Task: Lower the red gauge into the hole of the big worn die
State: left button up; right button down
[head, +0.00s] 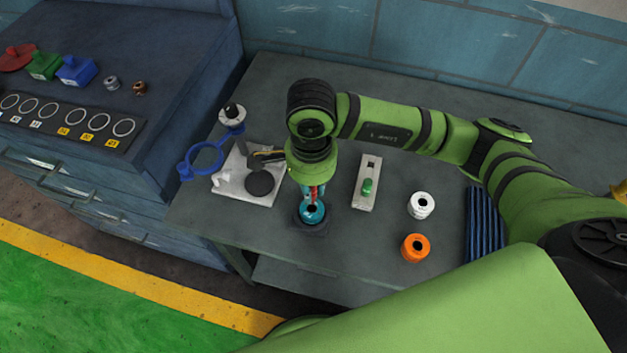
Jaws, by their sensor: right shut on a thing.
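My right gripper (311,192) points down over the work table, mostly hidden under its own green wrist. A thin red piece, which looks like the red gauge (314,191), shows between its fingers, and the gripper is shut on it. Straight below is a teal ring-shaped die (313,216) with a dark hole, standing on a dark square base. It may be the big worn die; its wear is too small to tell. The gauge's lower end is close to the hole, but I cannot tell whether it is inside. My left gripper is out of view.
A white plate (233,187) with a black disc and a blue ring magnifier (205,158) stand left. A grey block with a green knob (368,187), a white die (421,205), an orange die (414,248) and a blue ribbed mat (484,226) are right.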

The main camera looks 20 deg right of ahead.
jog(key=shift+f+b, duration=0.5)
jog(key=shift+f, duration=0.8)
jog(key=shift+f+b, duration=0.7)
jog(key=shift+b, duration=0.25)
jog(key=shift+b, duration=0.4)
jog(key=shift+f+b, duration=0.5)
jog(key=shift+b, duration=1.2)
dwell(1.3)
jog(key=shift+b, duration=0.35)
jog(key=shift+f+b, duration=0.3)
jog(key=shift+b, duration=0.5)
dwell(1.1)
